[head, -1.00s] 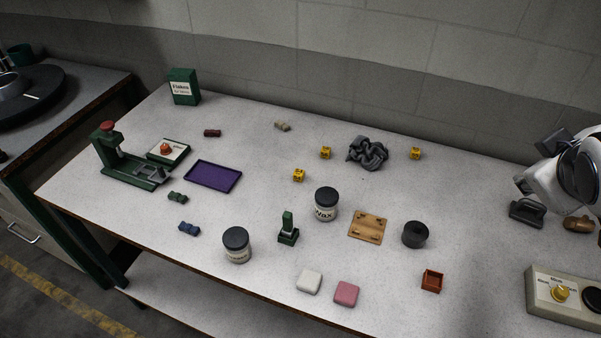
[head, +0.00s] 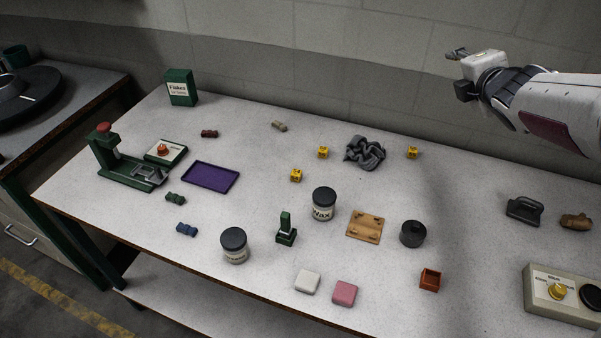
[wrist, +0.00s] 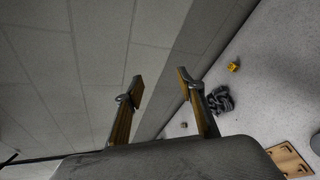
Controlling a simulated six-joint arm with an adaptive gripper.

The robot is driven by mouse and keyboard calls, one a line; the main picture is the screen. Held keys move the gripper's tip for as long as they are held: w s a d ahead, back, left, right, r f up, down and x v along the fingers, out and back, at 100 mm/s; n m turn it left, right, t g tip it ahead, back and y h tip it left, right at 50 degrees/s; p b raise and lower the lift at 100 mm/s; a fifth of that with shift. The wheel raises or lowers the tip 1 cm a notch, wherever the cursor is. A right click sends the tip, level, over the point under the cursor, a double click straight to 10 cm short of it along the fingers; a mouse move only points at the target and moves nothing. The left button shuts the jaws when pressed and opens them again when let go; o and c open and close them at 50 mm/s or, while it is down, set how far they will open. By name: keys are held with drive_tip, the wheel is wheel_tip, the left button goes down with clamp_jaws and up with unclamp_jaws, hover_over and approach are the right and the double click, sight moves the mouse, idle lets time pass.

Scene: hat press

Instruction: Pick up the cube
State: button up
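Several small yellow cubes with dark marks lie on the grey tabletop. In the head view one cube (head: 323,152) is left of a dark crumpled cloth, one cube (head: 296,175) is nearer the front, and one cube (head: 412,153) is to the cloth's right. In the wrist view one cube (wrist: 233,67) shows at the upper right and another cube (wrist: 183,125) lower down by the cloth. My gripper (head: 457,54) is raised in front of the wall, above and apart from the cubes. Its fingers (wrist: 163,88) are spread apart and empty.
The dark cloth (head: 365,152) lies between cubes. A wax jar (head: 323,204), wooden plate (head: 365,226), dark cylinder (head: 413,234) and green stamp (head: 286,230) stand in front. A green press (head: 125,165) and purple tray (head: 211,177) are left. Clear tabletop lies right of the right cube.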

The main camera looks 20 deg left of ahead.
drive_tip(key=w+a+f+n+g+y, duration=0.1)
drive_tip(key=w+a+f+n+y, duration=0.4)
drive_tip(key=a+n, duration=0.35)
drive_tip(key=n+g+y, duration=0.5)
drive_tip(key=n+g, duration=0.8)
drive_tip(key=n, duration=0.7)
approach(301, 175)
drive_tip(key=x, duration=0.3)
drive_tip(key=shift+a, duration=0.15)
drive_tip(key=shift+w, duration=0.1)
drive_tip(key=shift+x, duration=1.3)
drive_tip(key=shift+a, duration=0.15)
